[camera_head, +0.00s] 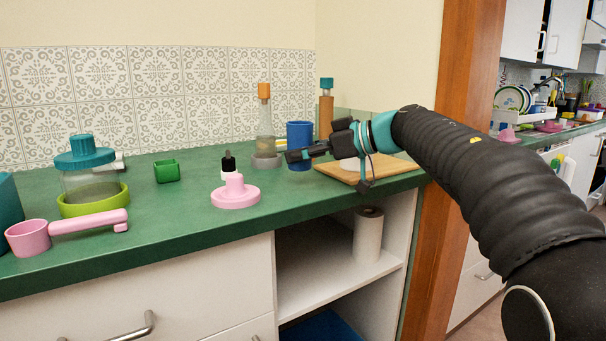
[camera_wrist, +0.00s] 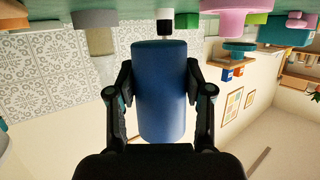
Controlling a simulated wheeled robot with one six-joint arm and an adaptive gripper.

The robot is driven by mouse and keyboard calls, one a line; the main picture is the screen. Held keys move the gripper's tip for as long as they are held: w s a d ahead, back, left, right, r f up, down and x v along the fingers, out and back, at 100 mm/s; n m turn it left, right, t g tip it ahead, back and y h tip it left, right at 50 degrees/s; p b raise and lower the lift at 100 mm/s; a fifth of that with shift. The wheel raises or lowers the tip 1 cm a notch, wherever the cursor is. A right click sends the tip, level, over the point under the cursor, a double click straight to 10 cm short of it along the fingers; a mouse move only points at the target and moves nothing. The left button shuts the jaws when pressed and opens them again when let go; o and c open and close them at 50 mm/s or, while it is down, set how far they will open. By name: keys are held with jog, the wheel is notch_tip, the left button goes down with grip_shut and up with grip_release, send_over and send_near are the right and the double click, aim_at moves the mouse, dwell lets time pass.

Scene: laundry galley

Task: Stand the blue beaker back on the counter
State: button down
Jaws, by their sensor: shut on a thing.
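The blue beaker (camera_head: 300,133) is upright at the back right of the green counter (camera_head: 180,226). My gripper (camera_head: 294,156) is shut on the beaker from the right side. In the wrist view, which is upside down, the blue beaker (camera_wrist: 162,90) sits between the two fingers of my gripper (camera_wrist: 162,82), one on each side. There its lower end is apart from the green counter (camera_wrist: 125,5), with a dropper bottle showing beyond it. The beaker is held above the counter. My fingers hide part of its lower side in the head view.
A tan board (camera_head: 340,172) lies under my wrist. A grey-based bottle (camera_head: 265,140) stands just left of the beaker. A dropper bottle (camera_head: 228,165), pink lidded piece (camera_head: 235,193) and green box (camera_head: 167,172) stand further left. A brown bottle (camera_head: 326,112) stands behind.

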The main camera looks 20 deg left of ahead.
aim_at(305, 169)
jog(key=shift+f+b, duration=0.65)
jog(key=shift+f, duration=1.35)
jog(key=shift+f, duration=0.15)
jog(key=shift+c, duration=2.3)
grip_release()
jog(key=shift+d+r, duration=0.25)
jog(key=p+v, duration=0.1)
jog(key=v, duration=1)
jog(key=shift+d, duration=0.2)
jog(key=shift+r, duration=0.15)
